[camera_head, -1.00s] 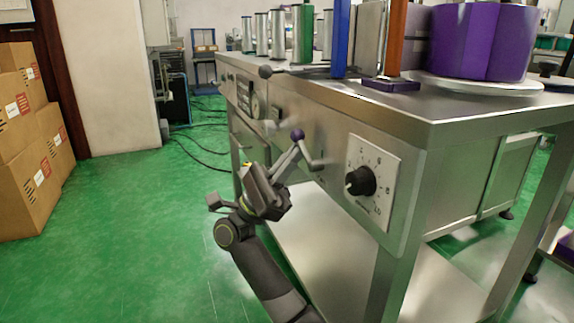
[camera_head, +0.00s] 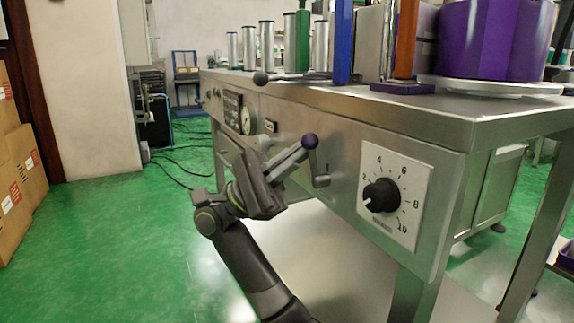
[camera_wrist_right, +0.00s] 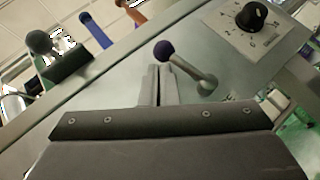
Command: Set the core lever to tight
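A small lever with a purple ball knob (camera_head: 309,141) sticks out from the machine's steel front panel. Its short arm runs down to a pivot on the panel, left of the dial. It also shows in the right wrist view, as a dark knob (camera_wrist_right: 164,50) with a grey arm going down to the right. My right gripper (camera_head: 298,154) is at this knob. In the wrist view its two fingers (camera_wrist_right: 160,72) lie close together, with the tips just short of or touching the knob; I cannot tell which. No lever label is readable. My left gripper is out of view.
A black dial (camera_head: 381,195) on a numbered white plate is right of the lever. Another lever with a black ball (camera_head: 261,79) is at the tabletop edge. A purple roll (camera_head: 490,40), metal cylinders and posts stand on top. Green floor is clear at left, beside cartons (camera_head: 20,165).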

